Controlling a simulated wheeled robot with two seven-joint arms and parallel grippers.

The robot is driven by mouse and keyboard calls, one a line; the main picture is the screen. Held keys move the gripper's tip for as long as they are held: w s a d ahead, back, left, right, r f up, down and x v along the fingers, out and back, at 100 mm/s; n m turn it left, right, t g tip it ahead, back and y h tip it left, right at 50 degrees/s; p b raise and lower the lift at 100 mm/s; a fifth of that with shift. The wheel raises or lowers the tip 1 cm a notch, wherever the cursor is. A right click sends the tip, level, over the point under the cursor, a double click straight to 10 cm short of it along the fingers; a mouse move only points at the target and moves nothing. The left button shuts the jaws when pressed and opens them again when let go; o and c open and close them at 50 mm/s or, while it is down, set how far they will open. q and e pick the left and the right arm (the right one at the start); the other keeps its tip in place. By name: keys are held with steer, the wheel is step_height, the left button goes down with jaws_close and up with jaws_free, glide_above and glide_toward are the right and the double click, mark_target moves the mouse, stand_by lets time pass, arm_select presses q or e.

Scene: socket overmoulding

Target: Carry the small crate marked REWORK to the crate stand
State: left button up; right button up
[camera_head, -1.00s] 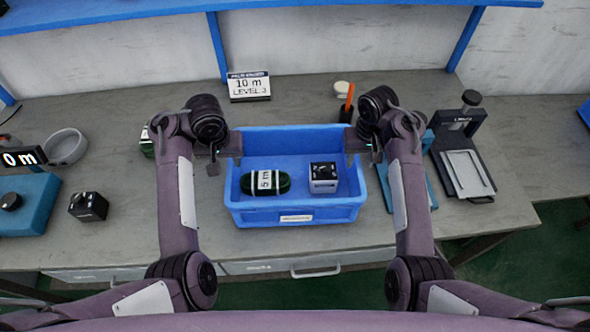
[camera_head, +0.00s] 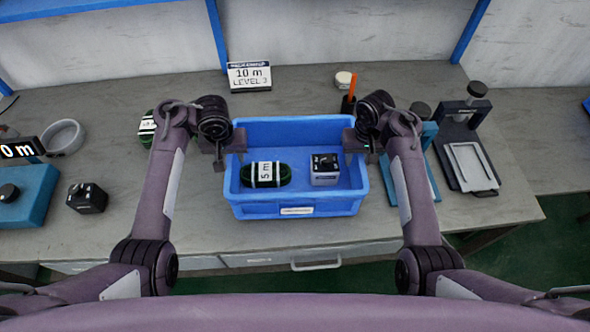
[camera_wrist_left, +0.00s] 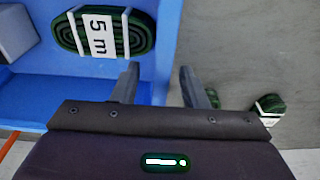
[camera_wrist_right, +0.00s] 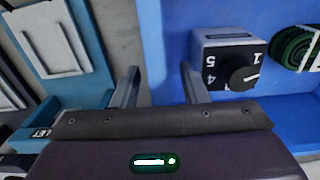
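A blue crate (camera_head: 245,211) sits on the bench, with a white label on its front wall too small to read. Inside lie a green coil marked 5 m (camera_head: 265,175) and a grey box with a black dial (camera_head: 325,170). My left gripper (camera_head: 226,158) is at the crate's left wall. In the left wrist view its fingers (camera_wrist_left: 158,88) stand apart on either side of the wall (camera_wrist_left: 166,50), with a gap showing. My right gripper (camera_head: 361,155) is at the right wall. Its fingers (camera_wrist_right: 158,88) also stand apart astride that wall (camera_wrist_right: 150,35). I cannot make out a crate stand.
A black press-like fixture (camera_head: 467,150) and a teal one (camera_head: 425,165) stand close to the crate's right. A small black box (camera_head: 87,197), a teal device (camera_head: 32,197) and a grey ring (camera_head: 65,137) are at left.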

arm_select(q)
step_height(320, 180, down, 2)
steer(key=shift+a, duration=0.15)
arm_select(e)
steer(key=shift+f, duration=0.95)
arm_select(q)
steer(key=shift+w+f, duration=0.2)
steer(key=shift+f, duration=0.7)
arm_select(e)
steer(key=shift+f, duration=0.85)
arm_select(q)
steer(key=shift+c, duration=0.3)
arm_select(e)
steer(key=shift+c, duration=0.3)
arm_select(q)
jaws_close()
arm_select(e)
jaws_close()
arm_select(q)
steer(key=shift+r, duration=0.1)
arm_select(e)
steer(key=shift+r, duration=0.1)
